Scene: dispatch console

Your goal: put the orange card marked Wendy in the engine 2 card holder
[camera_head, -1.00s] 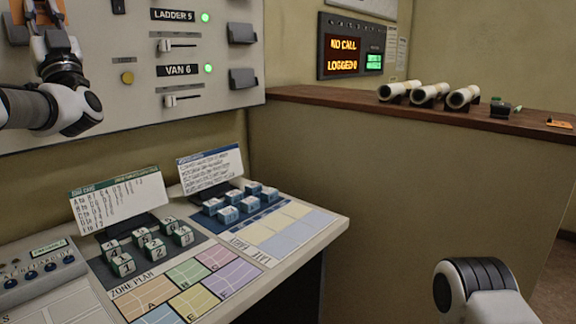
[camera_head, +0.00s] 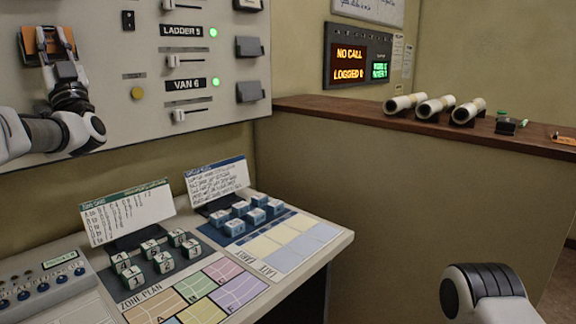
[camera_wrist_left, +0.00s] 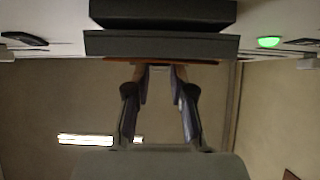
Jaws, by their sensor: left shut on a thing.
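The orange card (camera_head: 33,42) is in my left gripper (camera_head: 50,50), in front of the wall panel at the upper left of the head view. The left gripper is shut on it. In the left wrist view the card (camera_wrist_left: 118,61) is a thin orange edge across the fingertips (camera_wrist_left: 160,72), right by the lower edge of a dark grey card holder (camera_wrist_left: 160,43). I cannot tell whether the card is inside that holder or just in front of it. No name on the card and no label of that holder can be read. My right gripper is out of view.
The panel has Ladder 5 (camera_head: 182,31) and Van 6 (camera_head: 186,84) rows with sliders, green lamps and dark holders (camera_head: 249,91). Below is a desk with cubes (camera_head: 152,250) and sheets. A wooden counter (camera_head: 350,112) at right bears white tubes and another orange card (camera_head: 563,139).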

